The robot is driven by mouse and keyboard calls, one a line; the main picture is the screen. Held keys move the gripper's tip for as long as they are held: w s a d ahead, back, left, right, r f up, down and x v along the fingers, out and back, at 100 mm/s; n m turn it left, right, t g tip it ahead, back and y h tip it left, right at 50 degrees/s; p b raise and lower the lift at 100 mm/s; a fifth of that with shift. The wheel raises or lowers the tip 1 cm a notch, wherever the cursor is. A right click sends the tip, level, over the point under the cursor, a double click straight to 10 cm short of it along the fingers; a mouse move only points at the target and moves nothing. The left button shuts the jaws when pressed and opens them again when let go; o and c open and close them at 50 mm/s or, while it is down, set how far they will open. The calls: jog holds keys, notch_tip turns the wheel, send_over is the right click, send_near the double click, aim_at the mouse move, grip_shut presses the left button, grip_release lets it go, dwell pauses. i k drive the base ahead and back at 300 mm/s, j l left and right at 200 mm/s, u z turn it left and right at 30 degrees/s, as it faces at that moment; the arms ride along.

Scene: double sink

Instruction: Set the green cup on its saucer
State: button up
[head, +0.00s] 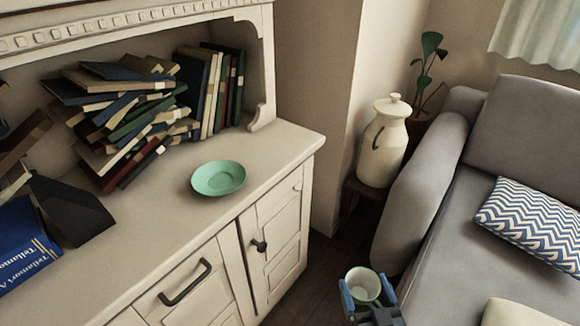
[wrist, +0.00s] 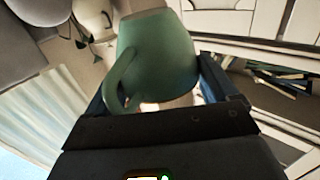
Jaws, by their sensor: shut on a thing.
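The green cup (head: 364,284) is in my gripper (head: 372,306) at the bottom of the head view, off to the right of the cabinet. Its white inside faces up toward the head camera. In the wrist view the cup (wrist: 158,58) fills the upper middle, with its handle on the left side. The blue fingers of my gripper (wrist: 160,92) stand on both sides of it, shut on it. The green saucer (head: 218,178) lies empty on the cabinet top (head: 262,160), near its right end. I cannot make out the saucer in the wrist view.
A messy pile of books (head: 125,115) and upright books (head: 212,85) stand behind and left of the saucer. A black object (head: 72,208) and a blue book (head: 22,248) lie at left. A grey sofa (head: 450,210) and a white jar (head: 384,145) are at right.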

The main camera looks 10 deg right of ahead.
aim_at(225, 182)
jog(key=i+j+z, duration=0.25)
jog(key=j+z, duration=0.3)
jog(key=i+j+z, duration=0.25)
jog(key=j, duration=0.3)
